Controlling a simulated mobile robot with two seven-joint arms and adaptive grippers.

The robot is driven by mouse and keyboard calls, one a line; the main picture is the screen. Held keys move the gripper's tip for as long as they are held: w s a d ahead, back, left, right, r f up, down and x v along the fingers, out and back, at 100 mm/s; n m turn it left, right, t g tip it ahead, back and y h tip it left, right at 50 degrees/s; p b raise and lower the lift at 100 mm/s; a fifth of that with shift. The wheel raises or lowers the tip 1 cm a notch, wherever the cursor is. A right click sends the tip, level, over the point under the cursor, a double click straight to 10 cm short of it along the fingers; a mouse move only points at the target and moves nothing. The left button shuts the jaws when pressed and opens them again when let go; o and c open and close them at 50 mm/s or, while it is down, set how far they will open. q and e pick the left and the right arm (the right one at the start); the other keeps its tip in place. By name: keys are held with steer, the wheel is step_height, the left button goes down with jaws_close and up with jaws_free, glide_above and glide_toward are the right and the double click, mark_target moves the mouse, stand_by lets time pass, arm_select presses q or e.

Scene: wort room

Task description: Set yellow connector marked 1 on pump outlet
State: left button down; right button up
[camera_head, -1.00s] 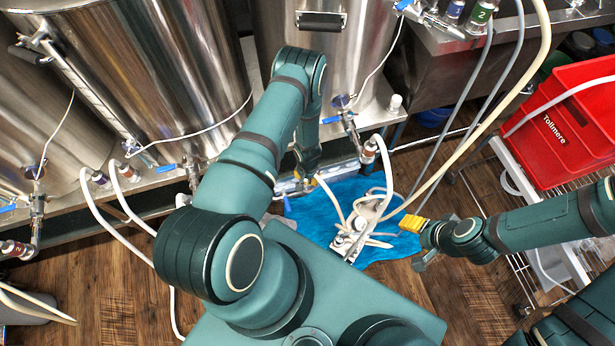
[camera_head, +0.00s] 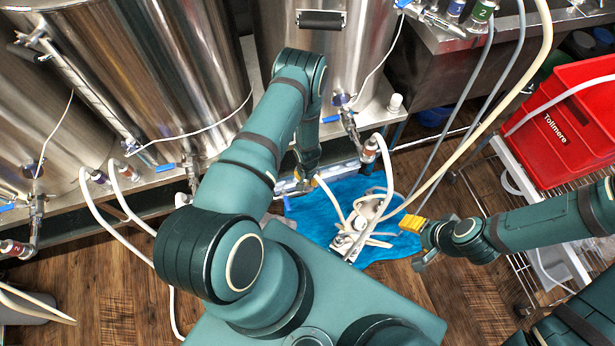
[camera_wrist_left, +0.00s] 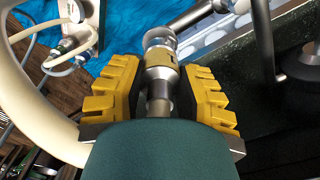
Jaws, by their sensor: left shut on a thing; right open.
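My left gripper (camera_head: 312,182) is at the left edge of the blue mat, in front of the steel tanks. In the left wrist view its yellow jaws (camera_wrist_left: 158,95) are shut on a metal connector with a yellow band (camera_wrist_left: 162,78). The mark on the band is too small to read. The pump (camera_head: 362,222) sits on the mat to the right of this gripper, with pale hoses around it. Part of it shows at the upper left of the wrist view (camera_wrist_left: 82,28). I cannot make out its outlet clearly. My right gripper (camera_head: 415,224) is open and empty, right of the pump.
The blue mat (camera_head: 312,222) lies on the wooden floor. Steel tanks (camera_head: 190,70) with valves and hoses stand behind. A thick cream hose (camera_wrist_left: 58,150) curves past the left jaw. A red crate (camera_head: 560,125) stands on a rack at right. Long hoses hang between the crate and pump.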

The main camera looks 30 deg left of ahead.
arm_select(q)
steer(key=shift+f, duration=0.85)
arm_select(e)
steer(key=shift+f, duration=0.1)
arm_select(q)
steer(key=c, duration=0.6)
jaws_free()
steer(key=shift+c, duration=0.2)
step_height(320, 180, up, 12)
steer(key=shift+f, duration=0.1)
